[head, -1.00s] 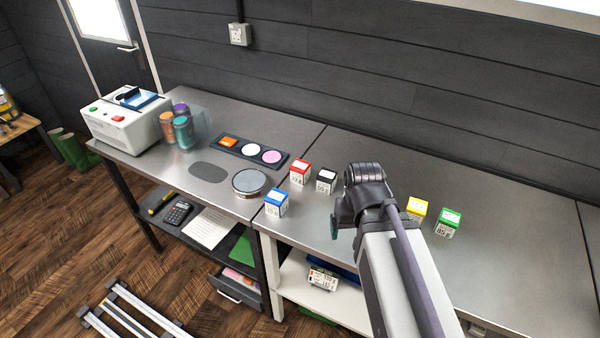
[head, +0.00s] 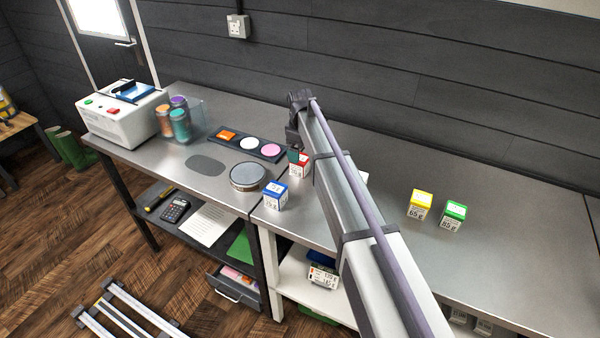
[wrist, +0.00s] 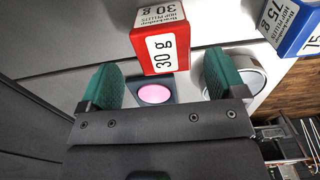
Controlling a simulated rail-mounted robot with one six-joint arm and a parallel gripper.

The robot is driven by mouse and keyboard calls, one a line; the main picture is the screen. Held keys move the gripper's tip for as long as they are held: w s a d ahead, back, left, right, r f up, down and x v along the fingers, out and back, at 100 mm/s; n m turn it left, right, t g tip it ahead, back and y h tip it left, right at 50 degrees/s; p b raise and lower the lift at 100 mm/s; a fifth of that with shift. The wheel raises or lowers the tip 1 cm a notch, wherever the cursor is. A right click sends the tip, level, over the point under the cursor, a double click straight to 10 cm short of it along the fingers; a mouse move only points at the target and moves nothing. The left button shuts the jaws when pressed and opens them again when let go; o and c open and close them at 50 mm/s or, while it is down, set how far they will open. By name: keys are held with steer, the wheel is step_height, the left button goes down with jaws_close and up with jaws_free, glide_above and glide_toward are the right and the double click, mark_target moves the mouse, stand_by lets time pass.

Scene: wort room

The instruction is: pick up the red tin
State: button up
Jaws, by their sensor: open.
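The red tin (head: 299,170) stands on the metal bench, partly hidden by my gripper and arm in the head view. It is a box with a red top and a white label reading 30 g. In the wrist view the red tin (wrist: 160,38) is ahead of the fingertips, roughly centred between them. My gripper (wrist: 160,78) is open, its two green finger pads apart with nothing held between them. In the head view my gripper (head: 294,154) is right by the red tin; whether it touches cannot be told.
A blue tin (head: 276,196) stands close in front and left of the red one. A round silver dish (head: 248,177) and a dark tray (head: 270,150) with coloured discs lie further left. A yellow tin (head: 420,205) and a green tin (head: 453,216) stand to the right.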

mark_target(300, 165)
step_height(300, 165, down, 8)
steer(key=b, duration=0.5)
steer(key=shift+s+a+r+b, duration=0.1)
steer(key=shift+r+b, duration=0.15)
steer(key=shift+b, duration=0.15)
steer(key=shift+r, duration=0.3)
steer(key=c, duration=1.1)
steer(key=shift+o, duration=0.2)
steer(key=shift+p, duration=0.3)
